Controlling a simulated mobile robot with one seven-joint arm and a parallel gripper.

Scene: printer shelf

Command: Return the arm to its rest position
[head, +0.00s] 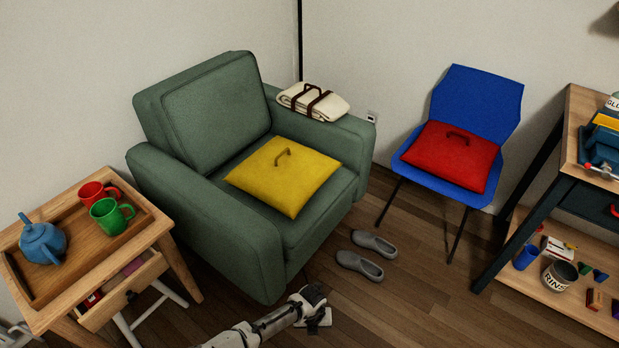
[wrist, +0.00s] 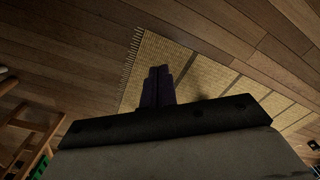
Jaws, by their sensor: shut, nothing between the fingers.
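My arm reaches in from the bottom edge of the head view, low over the wooden floor. In the head view the end of my arm, with my gripper (head: 318,318), is at the bottom middle, in front of the green armchair. In the wrist view the two dark fingers of my gripper (wrist: 157,74) lie side by side, shut and empty. Behind them are the floor and a woven mat (wrist: 205,75). Nothing is held.
A wooden side table (head: 172,218) with an open drawer (head: 130,290) stands left of my arm. The green armchair (head: 255,250) is behind it. Grey shoes (head: 360,264) lie on the floor. A blue chair (head: 478,100) and a shelf (head: 545,290) stand right. Floor right of my gripper is clear.

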